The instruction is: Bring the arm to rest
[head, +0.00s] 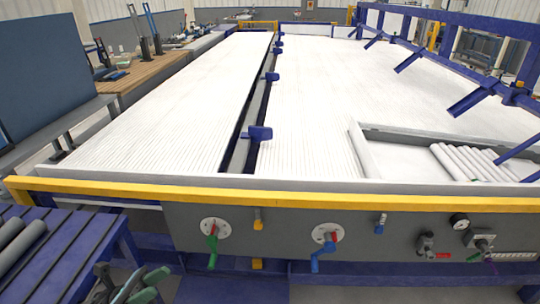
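My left gripper (130,286) shows low in the head view, at the bottom edge left of centre. Only its dark grey-green end parts show, and they are cut off by the frame. I cannot tell whether it is open or shut, and no pipe is visible in it. It is just right of a blue slatted rack (85,243), where grey pipes (22,245) lie at the left edge. My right gripper is not in view.
A large white ribbed table (200,95) with a yellow front rail (270,198) fills the middle. Several pale pipes (470,162) lie in a recess at its right. Green (212,250) and blue (322,255) valve handles stick out from the grey front panel.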

